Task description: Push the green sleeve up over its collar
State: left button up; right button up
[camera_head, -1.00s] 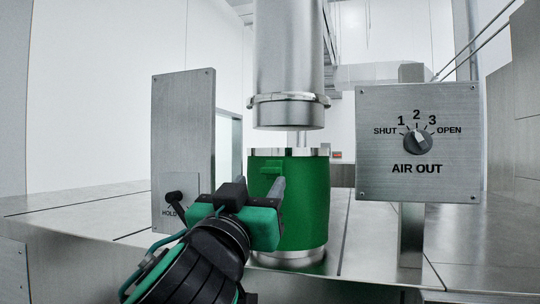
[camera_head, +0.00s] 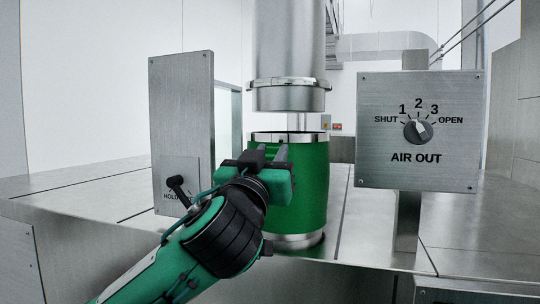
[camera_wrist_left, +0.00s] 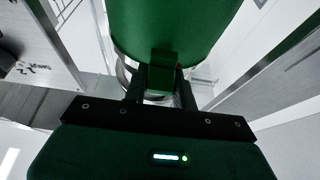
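The green sleeve (camera_head: 308,190) is around an upright metal cylinder, with a bare metal band (camera_head: 318,137) above it and a metal foot (camera_head: 298,241) below. The grey pipe's collar (camera_head: 290,83) hangs over it, apart by a small gap. My left gripper (camera_head: 269,154) is at the sleeve's near left side, its fingers closed on either side of the sleeve's green tab. In the left wrist view the tab (camera_wrist_left: 163,66) sits between the fingertips, under the sleeve. In the head view my gripper hides the tab. My right gripper is not in view.
A metal panel (camera_head: 183,100) with a black HOLD lever (camera_head: 178,188) stands left of the sleeve. The AIR OUT panel (camera_head: 385,95) with its rotary knob (camera_head: 417,131) stands right on a post. The metal worktop (camera_head: 90,190) is bare at the left.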

pick_arm(q)
grip_shut()
notch_tip(320, 180, up, 8)
jog(key=shift+f+p, duration=0.2)
jog(key=shift+p, duration=0.7)
jog(key=shift+a+r, duration=0.1)
jog(key=shift+r, duration=0.35)
jog(key=o, duration=0.9)
grip_release()
jog(key=shift+c, duration=0.2)
jog(key=shift+f, duration=0.1)
jog(key=shift+f, duration=0.1)
